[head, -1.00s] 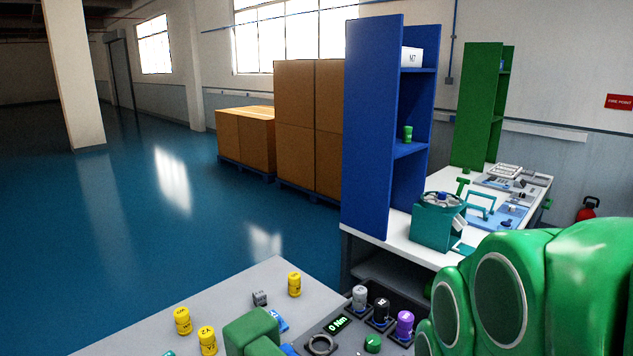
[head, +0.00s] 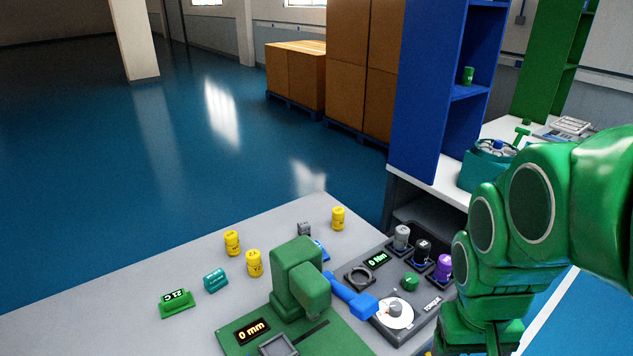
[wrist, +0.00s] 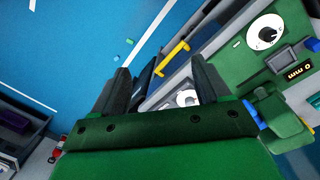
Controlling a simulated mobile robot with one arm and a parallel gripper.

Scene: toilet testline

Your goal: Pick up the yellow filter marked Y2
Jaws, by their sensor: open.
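Three yellow filters stand upright on the grey bench (head: 130,290) in the head view. One (head: 232,243) is at the left, one (head: 254,263) is just in front and right of it, and one (head: 338,218) is farther back to the right. Their markings are too small to read surely, so I cannot tell which is Y2. My gripper (wrist: 162,88) is open in the wrist view, with no filter between its fingers. Its fingertips do not show in the head view, where my green arm fills the right side.
A green press (head: 297,275) with a display stands right of the filters. Beside it is a dark torque station (head: 405,318) with a blue handle and several coloured parts. Teal (head: 215,280) and green (head: 176,304) parts lie at front left. A blue shelf (head: 425,90) rises behind.

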